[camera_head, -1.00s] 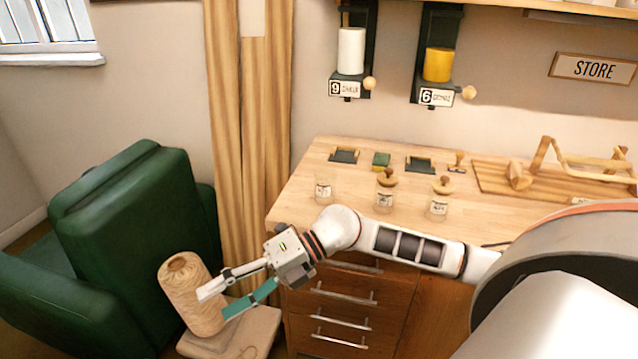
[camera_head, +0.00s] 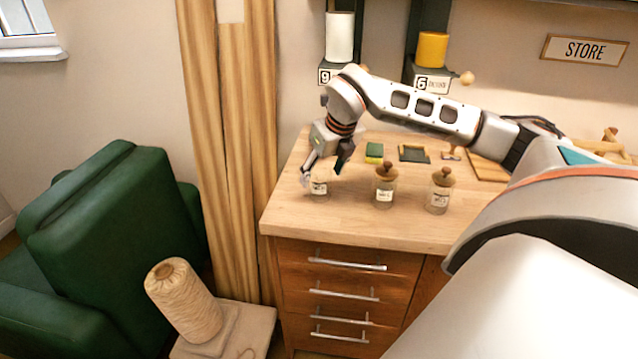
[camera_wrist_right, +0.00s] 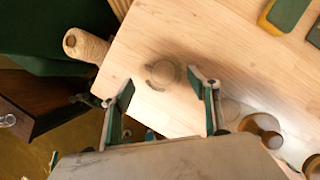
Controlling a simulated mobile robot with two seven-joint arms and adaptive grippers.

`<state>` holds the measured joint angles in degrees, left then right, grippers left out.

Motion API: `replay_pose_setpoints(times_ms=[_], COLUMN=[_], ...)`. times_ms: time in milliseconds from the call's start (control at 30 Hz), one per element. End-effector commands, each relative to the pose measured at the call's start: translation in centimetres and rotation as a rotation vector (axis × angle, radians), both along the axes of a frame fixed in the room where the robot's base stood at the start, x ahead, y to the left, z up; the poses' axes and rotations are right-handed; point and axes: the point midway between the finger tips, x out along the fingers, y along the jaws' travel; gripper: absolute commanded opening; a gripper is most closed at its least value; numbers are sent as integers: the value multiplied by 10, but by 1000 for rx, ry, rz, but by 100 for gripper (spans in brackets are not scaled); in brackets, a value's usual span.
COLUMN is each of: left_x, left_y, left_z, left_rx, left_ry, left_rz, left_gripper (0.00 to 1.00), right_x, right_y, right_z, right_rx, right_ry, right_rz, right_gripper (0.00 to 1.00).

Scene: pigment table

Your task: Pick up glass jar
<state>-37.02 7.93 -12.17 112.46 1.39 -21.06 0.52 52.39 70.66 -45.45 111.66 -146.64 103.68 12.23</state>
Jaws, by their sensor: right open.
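Three labelled glass jars stand in a row on the wooden worktop. The left jar (camera_head: 319,188) shows no lid; the middle jar (camera_head: 386,192) and right jar (camera_head: 438,196) have wooden knobbed lids. My right gripper (camera_head: 322,175) is over the left jar, pointing down, and partly hides it. In the right wrist view, my open right gripper (camera_wrist_right: 160,86) has its two fingers apart, with a round clear jar (camera_wrist_right: 162,73) seen between and just beyond the tips. I cannot tell whether they touch it. My left gripper is not in view.
A drawer cabinet (camera_head: 345,290) carries the worktop. A green block (camera_head: 374,152) and dark pad (camera_head: 413,154) lie behind the jars. A twine spool (camera_head: 185,300) and green armchair (camera_head: 120,240) are left. The worktop's front left is clear.

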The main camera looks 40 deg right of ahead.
Motion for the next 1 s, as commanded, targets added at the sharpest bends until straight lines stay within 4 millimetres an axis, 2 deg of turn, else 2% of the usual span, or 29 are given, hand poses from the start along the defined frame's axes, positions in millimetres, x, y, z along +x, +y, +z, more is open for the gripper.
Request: replay_pose_setpoints(times_ms=[333,467,667,700,867,900,1000], left_x=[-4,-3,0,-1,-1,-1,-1], left_y=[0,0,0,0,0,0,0], left_z=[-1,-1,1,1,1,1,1], left_rx=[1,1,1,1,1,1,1], left_ry=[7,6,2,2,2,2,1], left_rz=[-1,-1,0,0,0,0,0], left_gripper=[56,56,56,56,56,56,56], right_x=[12,15,15,15,15,15,16], right_y=[-7,-8,-8,-8,-8,-8,-8], right_z=[-43,-51,-51,-51,-51,-51,-50], right_rx=[1,1,1,1,1,1,0], right_ry=[3,1,1,1,1,1,-1], right_rz=[0,1,1,1,1,1,1], right_gripper=[60,60,60,57,16,13,13])
